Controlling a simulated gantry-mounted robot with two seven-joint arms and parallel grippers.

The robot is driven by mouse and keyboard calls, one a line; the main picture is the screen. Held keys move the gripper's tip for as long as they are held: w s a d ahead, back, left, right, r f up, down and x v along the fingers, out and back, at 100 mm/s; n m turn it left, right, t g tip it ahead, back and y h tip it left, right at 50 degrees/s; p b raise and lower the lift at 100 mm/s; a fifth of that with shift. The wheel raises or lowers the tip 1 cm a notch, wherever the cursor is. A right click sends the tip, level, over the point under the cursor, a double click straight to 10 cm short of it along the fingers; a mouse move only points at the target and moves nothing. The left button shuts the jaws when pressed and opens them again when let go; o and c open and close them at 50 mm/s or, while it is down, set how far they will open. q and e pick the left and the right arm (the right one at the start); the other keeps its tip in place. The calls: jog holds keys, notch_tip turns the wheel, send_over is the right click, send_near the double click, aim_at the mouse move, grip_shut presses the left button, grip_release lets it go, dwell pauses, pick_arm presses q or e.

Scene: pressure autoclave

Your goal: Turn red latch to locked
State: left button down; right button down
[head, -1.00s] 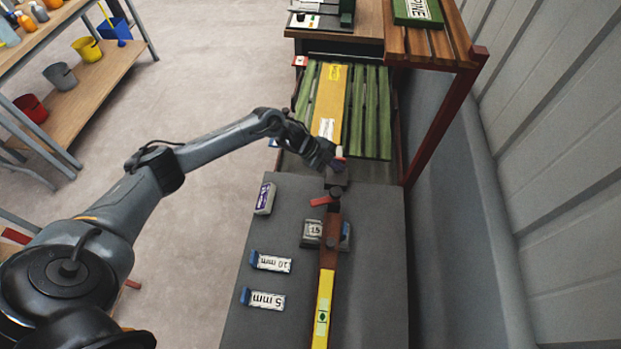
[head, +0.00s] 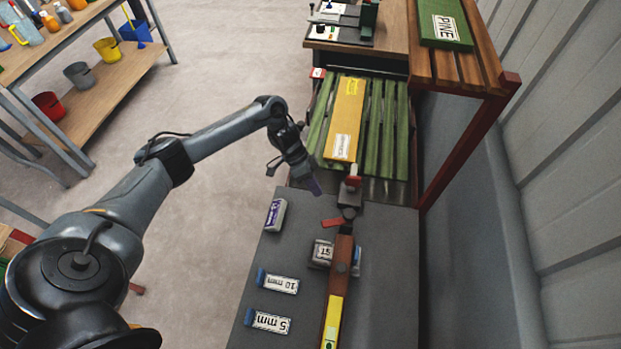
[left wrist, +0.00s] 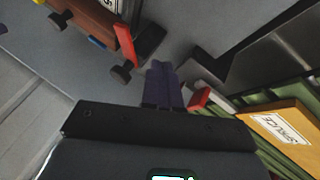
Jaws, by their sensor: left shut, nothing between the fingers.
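A small red tab (head: 354,180) stands on a dark block at the far end of the grey bench. It also shows in the left wrist view (left wrist: 200,99), right of the fingertips. A flat red lever (head: 332,222) sticks out to the left of a dark pivot nearer the camera; it also shows in the left wrist view (left wrist: 125,45). I cannot tell which of the two is the latch. My left gripper (head: 314,186) is shut and empty, left of the tab and apart from it; its dark fingers (left wrist: 162,75) fill the middle of the wrist view. My right gripper is out of view.
A long red-brown and yellow bar (head: 335,312) runs along the grey bench (head: 385,280). Labelled blocks (head: 278,284) lie to its left. Beyond, a wooden plank (head: 347,110) lies on green slats. A red-framed rack (head: 465,150) stands at the right.

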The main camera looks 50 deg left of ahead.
aim_at(339, 219)
pick_arm(q)
jog(key=s+d+f+p, duration=0.1)
jog(key=d+f, duration=0.2)
jog(key=d, duration=0.3)
jog(key=shift+s+f, duration=0.25)
jog(key=shift+f, duration=0.1)
jog(key=shift+d+p, duration=0.1)
jog(key=shift+p, duration=0.25)
